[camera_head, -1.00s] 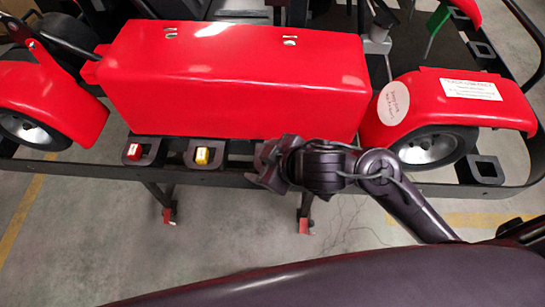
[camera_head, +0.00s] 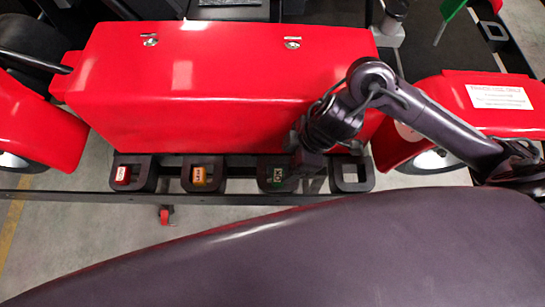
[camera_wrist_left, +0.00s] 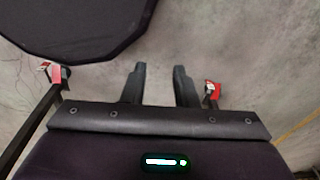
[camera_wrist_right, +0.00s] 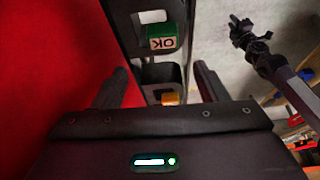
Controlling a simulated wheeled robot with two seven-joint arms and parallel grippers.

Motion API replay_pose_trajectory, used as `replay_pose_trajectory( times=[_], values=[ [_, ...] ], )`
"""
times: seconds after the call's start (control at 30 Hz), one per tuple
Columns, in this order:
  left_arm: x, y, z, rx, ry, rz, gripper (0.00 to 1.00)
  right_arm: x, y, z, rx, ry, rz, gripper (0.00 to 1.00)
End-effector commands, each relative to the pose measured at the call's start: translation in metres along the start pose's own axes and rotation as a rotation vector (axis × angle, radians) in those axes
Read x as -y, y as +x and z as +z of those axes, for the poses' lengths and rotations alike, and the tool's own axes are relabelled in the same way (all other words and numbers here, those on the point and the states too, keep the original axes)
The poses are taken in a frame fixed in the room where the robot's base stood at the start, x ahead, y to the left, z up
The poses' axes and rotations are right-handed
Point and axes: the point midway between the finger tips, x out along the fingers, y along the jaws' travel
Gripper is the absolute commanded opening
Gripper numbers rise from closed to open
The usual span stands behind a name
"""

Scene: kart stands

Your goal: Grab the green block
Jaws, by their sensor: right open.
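My left gripper (camera_wrist_left: 160,80) is open and empty over the floor in the left wrist view.
A red block (camera_head: 122,174) and an orange-yellow block (camera_head: 199,176) sit in holders further left. The large red box (camera_head: 220,95) stands close behind the rail. A red fender (camera_head: 495,105) is at the right.

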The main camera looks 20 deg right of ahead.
Motion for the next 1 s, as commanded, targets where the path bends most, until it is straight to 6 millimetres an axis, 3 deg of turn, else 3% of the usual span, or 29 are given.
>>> replay_pose_trajectory(
  times=[0.43, 0.6, 0.87, 1.0],
  values=[
    [-0.007, 0.002, 0.043, 0.060, -0.002, 0.008, 0.26, 0.002, 0.055, 0.011, 0.003, 0.004, -0.007, 0.66],
    [-0.006, 0.004, 0.035, 0.049, -0.002, 0.007, 0.26, 0.001, 0.074, 0.010, 0.001, 0.000, -0.003, 0.66],
    [-0.002, 0.004, 0.011, 0.013, -0.002, 0.003, 0.26, 0.001, 0.077, 0.010, 0.001, -0.001, -0.001, 0.66],
    [-0.003, 0.004, 0.015, 0.019, -0.002, 0.003, 0.26, 0.000, 0.076, 0.010, 0.001, -0.001, -0.001, 0.49]
  ],
)
